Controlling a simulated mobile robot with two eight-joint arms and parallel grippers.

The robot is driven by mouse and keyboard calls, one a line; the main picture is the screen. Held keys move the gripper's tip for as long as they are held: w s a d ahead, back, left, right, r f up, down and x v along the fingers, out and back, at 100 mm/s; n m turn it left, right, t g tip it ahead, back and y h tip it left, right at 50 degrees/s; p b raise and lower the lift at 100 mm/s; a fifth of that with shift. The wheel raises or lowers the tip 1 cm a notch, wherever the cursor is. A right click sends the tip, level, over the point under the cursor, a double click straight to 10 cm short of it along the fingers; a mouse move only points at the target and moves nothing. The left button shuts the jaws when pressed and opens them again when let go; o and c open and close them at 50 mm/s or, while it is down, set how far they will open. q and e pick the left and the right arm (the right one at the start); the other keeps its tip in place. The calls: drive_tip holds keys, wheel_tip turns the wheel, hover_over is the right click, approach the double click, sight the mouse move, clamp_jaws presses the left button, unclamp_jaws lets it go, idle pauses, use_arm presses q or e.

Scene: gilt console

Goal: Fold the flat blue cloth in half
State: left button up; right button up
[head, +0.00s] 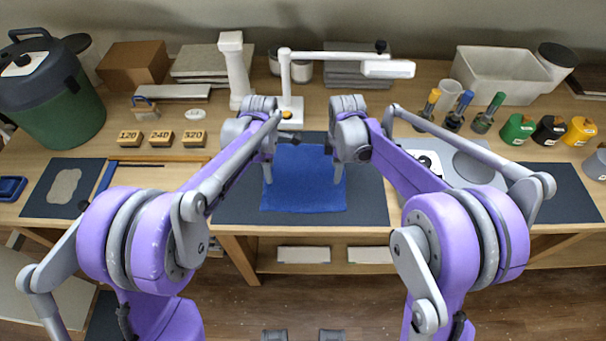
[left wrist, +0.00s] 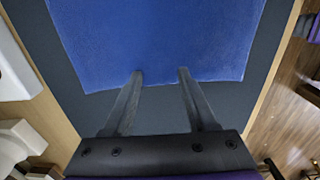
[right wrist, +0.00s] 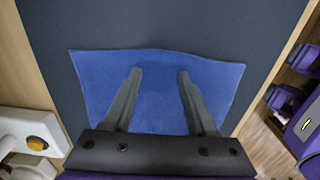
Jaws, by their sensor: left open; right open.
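The blue cloth (head: 304,190) lies spread on a dark mat, roughly square. My left gripper (head: 268,172) is open at its left edge; in the left wrist view the two fingertips (left wrist: 160,73) are over the cloth (left wrist: 170,35) just inside that edge. My right gripper (head: 338,170) is open near the right edge; in the right wrist view its fingertips (right wrist: 159,72) are over the cloth (right wrist: 158,95) just inside a slightly wavy edge. I cannot tell whether the fingertips touch the cloth.
The dark mat (head: 370,205) leaves bare room around the cloth. A white lamp-like stand (head: 291,110) is behind it. A grey plate with a disc (head: 475,165) lies to the right. Numbered wooden blocks (head: 161,138) sit at back left. The table's front edge is close.

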use_arm(q)
drive_tip(key=shift+f, duration=0.15)
use_arm(e)
drive_tip(key=shift+f, duration=0.1)
use_arm(q)
drive_tip(key=shift+f, duration=0.2)
use_arm(e)
drive_tip(key=shift+f, duration=0.2)
use_arm(q)
drive_tip(key=shift+s, duration=0.1)
clamp_jaws()
use_arm(e)
drive_tip(key=shift+s, duration=0.1)
clamp_jaws()
